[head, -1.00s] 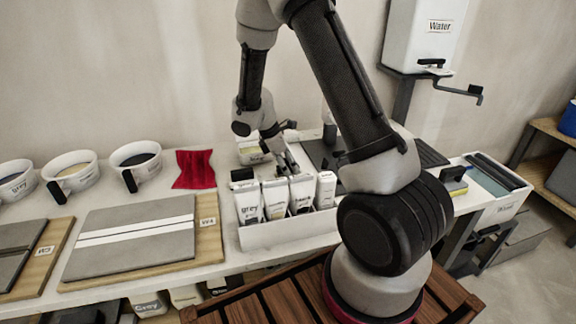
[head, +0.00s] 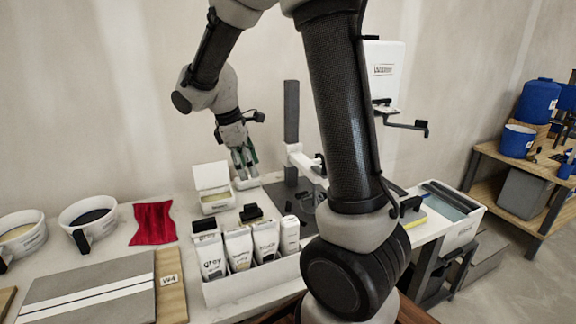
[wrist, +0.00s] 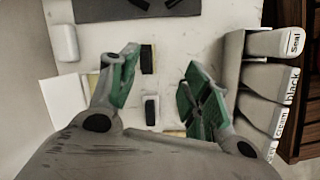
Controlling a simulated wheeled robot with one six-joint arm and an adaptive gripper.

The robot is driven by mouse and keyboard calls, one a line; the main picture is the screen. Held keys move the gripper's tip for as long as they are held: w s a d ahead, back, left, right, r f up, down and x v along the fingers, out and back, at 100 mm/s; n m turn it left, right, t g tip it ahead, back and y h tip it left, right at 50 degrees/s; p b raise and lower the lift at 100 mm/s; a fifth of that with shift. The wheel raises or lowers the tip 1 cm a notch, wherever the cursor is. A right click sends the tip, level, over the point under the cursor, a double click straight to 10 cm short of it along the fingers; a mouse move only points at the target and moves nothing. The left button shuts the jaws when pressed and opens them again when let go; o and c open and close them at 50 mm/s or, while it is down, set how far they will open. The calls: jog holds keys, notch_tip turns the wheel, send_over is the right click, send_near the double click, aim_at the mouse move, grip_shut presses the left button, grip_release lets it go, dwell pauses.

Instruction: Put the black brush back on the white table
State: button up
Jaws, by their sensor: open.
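My gripper (head: 245,172) is open and empty, pointing down above the white table (head: 185,200), behind the row of tubes. In the wrist view its green-padded fingers (wrist: 158,70) stand wide apart. Two small black pieces show between and below them: a black block with a pale tan edge (wrist: 147,57) and a smaller black piece with white (wrist: 152,110). In the head view a black block (head: 251,213) and another black piece (head: 205,225) show behind the tubes. I cannot tell for certain which piece is the black brush. Both appear apart from the fingers.
A white bin of labelled tubes (head: 240,250) stands at the front. An open white box (head: 213,190) is close to my gripper. A red cloth (head: 153,222) and buckets (head: 88,220) lie left. A dark mat (head: 285,195) and white stand (head: 300,158) are right.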

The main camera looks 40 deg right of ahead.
jog(key=s+d+r+m+t+y, duration=0.1)
jog(key=s+r+m, duration=0.4)
jog(key=s, duration=0.6)
jog(key=s+d+r+m+t+y, duration=0.1)
jog(key=s+r+m, duration=0.4)
jog(key=s, duration=0.6)
jog(key=shift+s+m+t+y, duration=0.15)
jog(key=shift+m+t+y, duration=0.45)
jog(key=shift+m+t, duration=0.4)
